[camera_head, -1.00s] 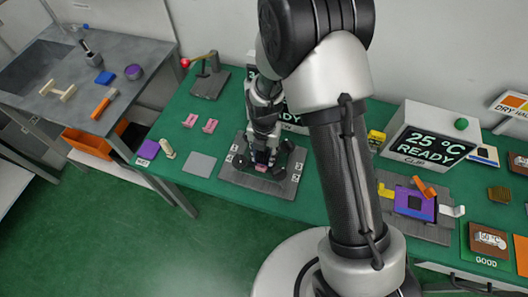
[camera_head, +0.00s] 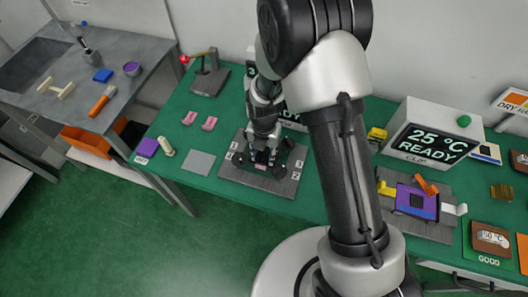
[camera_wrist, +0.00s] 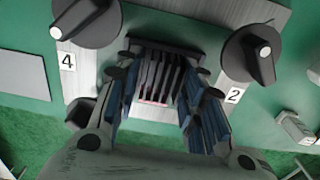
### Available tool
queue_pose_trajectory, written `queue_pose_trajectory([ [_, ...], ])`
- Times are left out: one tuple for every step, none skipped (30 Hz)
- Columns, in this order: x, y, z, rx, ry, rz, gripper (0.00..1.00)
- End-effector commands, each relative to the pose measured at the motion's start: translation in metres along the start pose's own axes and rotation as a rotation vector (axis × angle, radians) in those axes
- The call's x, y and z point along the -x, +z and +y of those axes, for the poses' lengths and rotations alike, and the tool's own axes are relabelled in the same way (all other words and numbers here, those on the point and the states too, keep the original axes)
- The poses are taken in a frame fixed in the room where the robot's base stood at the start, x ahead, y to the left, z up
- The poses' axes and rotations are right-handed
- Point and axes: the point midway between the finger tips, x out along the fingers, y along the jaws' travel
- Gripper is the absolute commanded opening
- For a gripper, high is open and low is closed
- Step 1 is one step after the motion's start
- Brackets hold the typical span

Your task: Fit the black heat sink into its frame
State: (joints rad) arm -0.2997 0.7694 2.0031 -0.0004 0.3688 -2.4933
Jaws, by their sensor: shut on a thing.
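The black finned heat sink (camera_wrist: 160,75) is between the fingers of my gripper (camera_wrist: 160,112) in the wrist view, and the gripper is shut on it. A pink strip (camera_wrist: 152,103) shows at the fins' near edge. In the head view my gripper (camera_head: 263,150) points down over the middle of a grey board (camera_head: 231,174) with black knobs and number labels. The knobs marked 4 (camera_wrist: 88,20) and 2 (camera_wrist: 252,52) stand on either side of the gripper. The frame's opening and the heat sink's underside are hidden, so I cannot tell whether the heat sink is seated.
A grey plate (camera_head: 199,163) and two pink pieces (camera_head: 209,123) lie left of the board. A lever stand (camera_head: 209,82) is behind them. On the right are a fixture with a purple piece (camera_head: 415,203) and a display box reading 25 °C READY (camera_head: 432,143).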

Motion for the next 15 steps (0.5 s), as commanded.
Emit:
queue_pose_trajectory([
  [0.0001,0.0000,0.0000,0.000,0.000,0.000,0.37],
  [0.0001,0.0000,0.0000,0.000,0.000,0.000,0.39],
  [0.0001,0.0000,0.0000,0.000,0.000,0.000,0.41],
  [0.0001,0.0000,0.0000,0.000,0.000,0.000,0.43],
  [0.0001,0.0000,0.0000,0.000,0.000,0.000,0.45],
  [0.0000,0.0000,0.0000,0.000,0.000,0.000,0.48],
  [0.0000,0.0000,0.0000,0.000,0.000,0.000,0.50],
  [0.0001,0.0000,0.0000,0.000,0.000,0.000,0.52],
  [0.0001,0.0000,0.0000,0.000,0.000,0.000,0.55],
  [0.0001,0.0000,0.0000,0.000,0.000,0.000,0.57],
  [0.0002,0.0000,0.0000,0.000,0.000,0.000,0.59],
  [0.0002,0.0000,0.0000,0.000,0.000,0.000,0.60],
  [0.0003,0.0001,0.0001,0.000,0.000,0.000,0.60],
  [0.0003,0.0001,0.0001,0.000,0.000,0.000,0.60],
  [0.0003,0.0001,0.0001,0.000,0.000,0.000,0.60],
])
